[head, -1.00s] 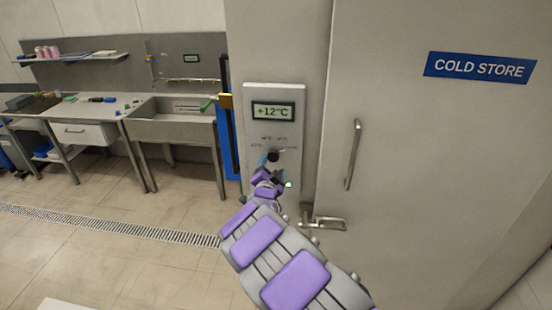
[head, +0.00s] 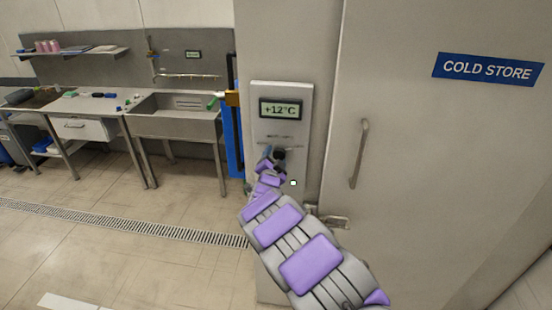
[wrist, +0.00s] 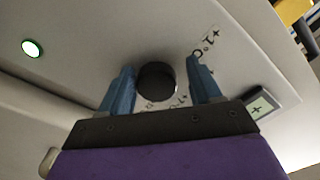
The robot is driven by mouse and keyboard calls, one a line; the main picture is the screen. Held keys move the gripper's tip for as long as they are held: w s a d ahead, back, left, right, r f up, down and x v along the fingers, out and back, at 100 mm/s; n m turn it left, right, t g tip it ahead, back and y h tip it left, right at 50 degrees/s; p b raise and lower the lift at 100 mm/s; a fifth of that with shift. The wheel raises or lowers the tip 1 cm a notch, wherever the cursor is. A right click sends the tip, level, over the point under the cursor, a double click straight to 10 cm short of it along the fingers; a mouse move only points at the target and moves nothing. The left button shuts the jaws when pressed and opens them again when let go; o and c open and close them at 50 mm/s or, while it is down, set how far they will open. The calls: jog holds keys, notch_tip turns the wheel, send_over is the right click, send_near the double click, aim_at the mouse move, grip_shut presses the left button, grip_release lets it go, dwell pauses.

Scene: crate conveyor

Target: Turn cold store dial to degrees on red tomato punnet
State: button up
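The cold store dial is a black round knob (head: 279,154) on a pale wall panel (head: 263,96). The panel's display (head: 281,109) reads +12°C. In the wrist view the knob (wrist: 157,82) lies between the two blue fingers of my gripper (wrist: 164,88). The fingers are apart, with a gap showing on the right side of the knob; contact on the left is unclear. In the head view my gripper (head: 268,158) is at the knob and partly covers it. The scale marks are too small or cut off to read fully. No tomato punnet is in view.
A lit round button (head: 293,183) is low on the panel. The cold store door (head: 430,170) with a long handle (head: 358,153) stands right of it. A blue post (head: 233,130) and steel sink bench (head: 175,122) are to the left. The floor at left is clear.

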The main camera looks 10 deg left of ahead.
jog(key=shift+a, duration=0.2)
jog(key=shift+c, duration=0.6)
jog(key=shift+d+r, duration=0.1)
jog(key=shift+d, duration=0.75)
jog(key=c, duration=0.6)
jog(key=shift+a, duration=0.15)
jog(key=shift+n, duration=0.3)
jog(key=n, duration=0.2)
jog(key=shift+n, duration=0.3)
jog(key=n, duration=0.2)
jog(key=n+p, duration=0.1)
jog(key=shift+r+n+p, duration=0.2)
jog(key=shift+n+p, duration=0.1)
jog(key=shift+n, duration=0.9)
jog(key=shift+p, duration=0.3)
